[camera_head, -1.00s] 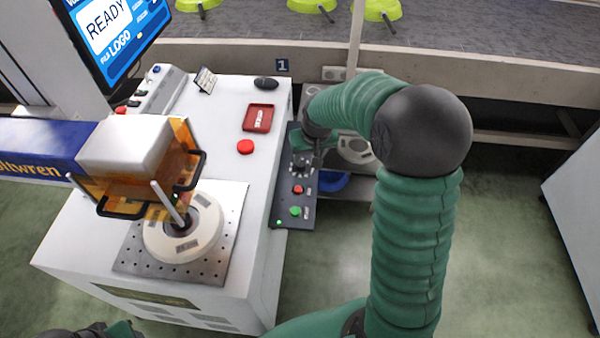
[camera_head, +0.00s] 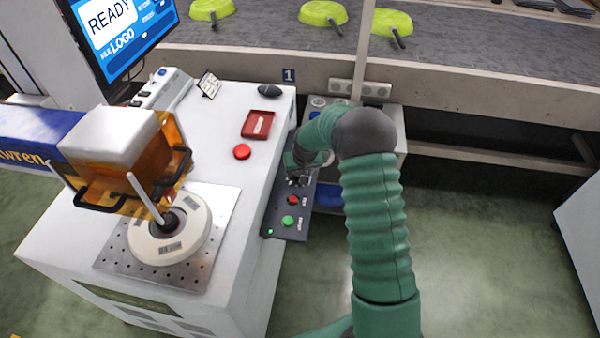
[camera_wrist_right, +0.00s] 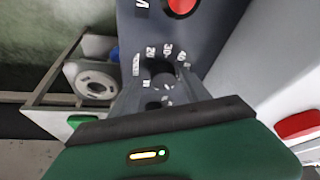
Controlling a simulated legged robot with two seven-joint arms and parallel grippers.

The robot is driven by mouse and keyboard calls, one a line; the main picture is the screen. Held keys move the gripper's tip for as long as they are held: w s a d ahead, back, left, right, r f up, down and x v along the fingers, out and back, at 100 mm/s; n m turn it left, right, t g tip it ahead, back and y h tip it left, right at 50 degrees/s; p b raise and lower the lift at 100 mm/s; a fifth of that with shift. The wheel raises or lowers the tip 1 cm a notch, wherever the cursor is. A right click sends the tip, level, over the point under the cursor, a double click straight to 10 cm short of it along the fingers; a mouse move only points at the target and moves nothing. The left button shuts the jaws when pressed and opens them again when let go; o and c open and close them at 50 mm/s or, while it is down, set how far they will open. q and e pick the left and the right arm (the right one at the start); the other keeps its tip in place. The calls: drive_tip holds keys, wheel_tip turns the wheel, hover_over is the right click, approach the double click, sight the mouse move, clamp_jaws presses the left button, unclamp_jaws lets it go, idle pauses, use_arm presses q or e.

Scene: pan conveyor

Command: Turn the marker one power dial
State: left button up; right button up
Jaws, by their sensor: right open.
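The marker one station is the white machine with the small "1" plate (camera_head: 289,75) at its back right corner. A dark control panel (camera_head: 270,215) runs along its right side. In the head view the power dial on it is mostly hidden by my right gripper (camera_head: 298,179). In the right wrist view the dark dial (camera_wrist_right: 160,70) has white numbers around its top. My right gripper (camera_wrist_right: 158,92) is open there, its grey fingers reaching over the panel on either side of the dial. I cannot tell whether they touch it. My left gripper is not in view.
A red button (camera_head: 293,200) and a green button (camera_head: 288,221) sit on the panel in front of the dial. A round workpiece (camera_head: 165,240) lies under the marker head (camera_head: 115,150). A shelf cart (camera_head: 398,125) stands right of the panel. Lime pans (camera_head: 322,13) lie on the conveyor behind.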

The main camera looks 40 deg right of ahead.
drive_tip(key=shift+a+r, duration=0.2)
drive_tip(key=shift+a, duration=0.25)
drive_tip(key=shift+c, duration=1.8)
drive_tip(key=shift+d, duration=0.2)
clamp_jaws()
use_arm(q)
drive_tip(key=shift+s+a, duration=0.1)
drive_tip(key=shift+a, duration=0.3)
use_arm(e)
drive_tip(key=shift+a, duration=0.1)
